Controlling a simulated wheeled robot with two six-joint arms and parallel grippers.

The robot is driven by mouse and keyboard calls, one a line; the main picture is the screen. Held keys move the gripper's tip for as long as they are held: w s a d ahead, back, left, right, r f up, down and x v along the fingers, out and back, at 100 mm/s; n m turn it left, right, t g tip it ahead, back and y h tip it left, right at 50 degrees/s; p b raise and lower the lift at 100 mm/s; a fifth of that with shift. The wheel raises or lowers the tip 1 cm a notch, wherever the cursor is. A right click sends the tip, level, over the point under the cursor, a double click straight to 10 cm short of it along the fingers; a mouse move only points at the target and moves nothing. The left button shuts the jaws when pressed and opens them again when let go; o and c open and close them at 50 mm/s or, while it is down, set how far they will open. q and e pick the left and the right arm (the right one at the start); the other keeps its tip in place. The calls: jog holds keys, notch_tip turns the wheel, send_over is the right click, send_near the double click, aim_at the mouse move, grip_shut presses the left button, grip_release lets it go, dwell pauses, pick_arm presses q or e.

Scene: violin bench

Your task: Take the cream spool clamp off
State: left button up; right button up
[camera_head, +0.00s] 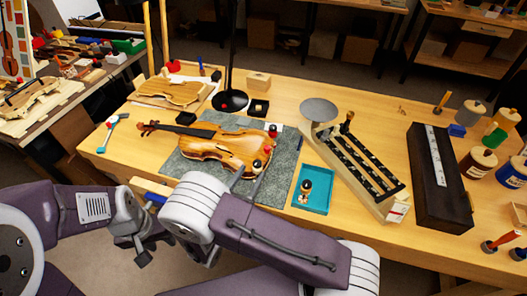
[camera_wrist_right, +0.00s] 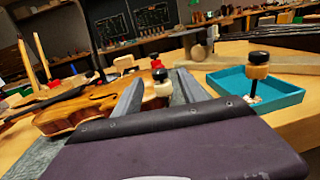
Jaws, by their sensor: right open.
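The violin (camera_head: 214,142) lies on a grey-green mat (camera_head: 186,170) on the bench. The cream spool clamp, with a black knob (camera_wrist_right: 160,75) over a pale body (camera_wrist_right: 163,89), stands at the violin's edge. Its dark top also shows in the head view (camera_head: 257,163). My right gripper (camera_wrist_right: 160,86) is open, with one finger on each side of this clamp in the wrist view; I cannot tell whether they touch it. A red clamp (camera_head: 272,128) stands further along the edge. My left gripper (camera_head: 140,254) hangs low in front of the bench, away from the violin; its jaws are unclear.
A teal tray (camera_head: 319,205) right of the mat holds a clamp with a black knob and tan body (camera_wrist_right: 257,71). A long rack (camera_head: 362,170) and a dark case (camera_head: 427,190) stand further right. A black lamp base (camera_head: 230,101) stands behind the violin.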

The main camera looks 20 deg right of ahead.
aim_at(260, 161)
jog(key=x, duration=0.8)
jog(key=shift+d+f+p, duration=0.1)
jog(key=shift+f+p, duration=0.05)
jog(key=shift+p, duration=0.15)
jog(key=shift+w+d, duration=0.1)
jog(key=shift+w, duration=0.25)
grip_shut()
